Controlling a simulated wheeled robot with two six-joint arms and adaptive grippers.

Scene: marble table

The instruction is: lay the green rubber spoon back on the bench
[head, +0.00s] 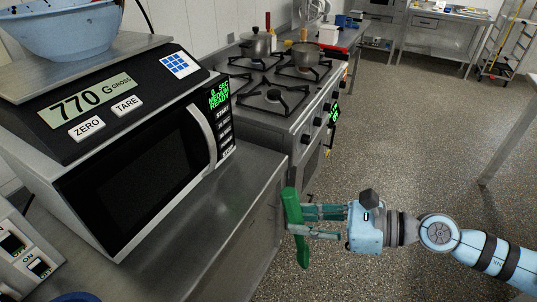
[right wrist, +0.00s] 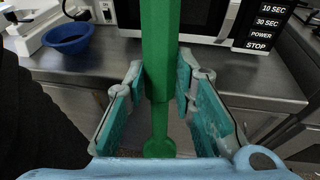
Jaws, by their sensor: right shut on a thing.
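The green spoon (head: 296,238) is upright, slightly tilted, in the head view, just off the front edge of the steel bench (head: 172,253). My right gripper (head: 299,221) is shut on it and holds it over the floor side of that edge. In the right wrist view the spoon (right wrist: 160,50) runs vertically between the fingers (right wrist: 159,82), with a thin stem and small round end below. The bench (right wrist: 100,70) lies behind it. My left gripper is not in view.
A microwave (head: 140,170) stands on the bench with a scale (head: 105,98) and blue bowl (head: 62,30) on top. A small blue bowl (right wrist: 67,36) sits on the bench. The stove (head: 285,100) adjoins beyond. Bare bench lies before the microwave.

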